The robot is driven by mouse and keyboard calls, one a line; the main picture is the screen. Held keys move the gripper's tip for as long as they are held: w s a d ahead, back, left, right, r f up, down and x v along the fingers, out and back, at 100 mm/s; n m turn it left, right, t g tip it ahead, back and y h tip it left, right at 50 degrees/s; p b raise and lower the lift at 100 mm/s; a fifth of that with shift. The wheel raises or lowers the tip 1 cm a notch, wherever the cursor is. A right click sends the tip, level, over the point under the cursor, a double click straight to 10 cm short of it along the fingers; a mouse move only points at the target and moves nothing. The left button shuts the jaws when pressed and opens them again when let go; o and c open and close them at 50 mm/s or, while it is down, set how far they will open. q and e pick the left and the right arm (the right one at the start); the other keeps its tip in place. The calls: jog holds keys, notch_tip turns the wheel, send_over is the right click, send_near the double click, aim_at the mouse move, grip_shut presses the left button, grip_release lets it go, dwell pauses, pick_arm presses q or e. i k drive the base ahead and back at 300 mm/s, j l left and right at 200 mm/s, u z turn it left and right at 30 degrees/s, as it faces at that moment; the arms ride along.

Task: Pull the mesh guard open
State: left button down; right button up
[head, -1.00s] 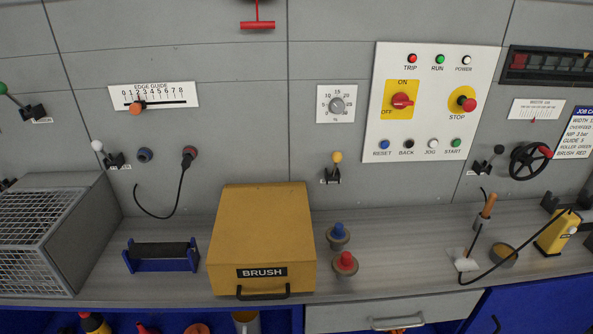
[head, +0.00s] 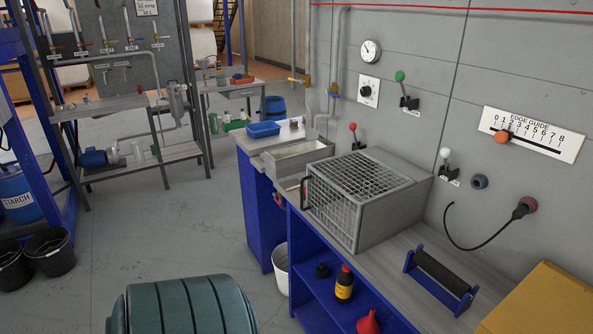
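The mesh guard (head: 352,186) is a wire grid in a grey frame on a grey box at the left end of the workbench. It lies flush against the box, and grey rollers or other contents behind the grid cannot be made out. A dark bar handle (head: 306,193) shows at the guard's left edge. Neither of my grippers is in view.
A black roller on a blue stand (head: 440,280) sits right of the guard. A blue tray (head: 263,129) and an open metal trough (head: 298,158) lie beyond it. Open floor (head: 165,232) lies left of the bench.

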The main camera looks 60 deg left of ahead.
aim_at(353, 250)
jog(key=u, duration=1.7)
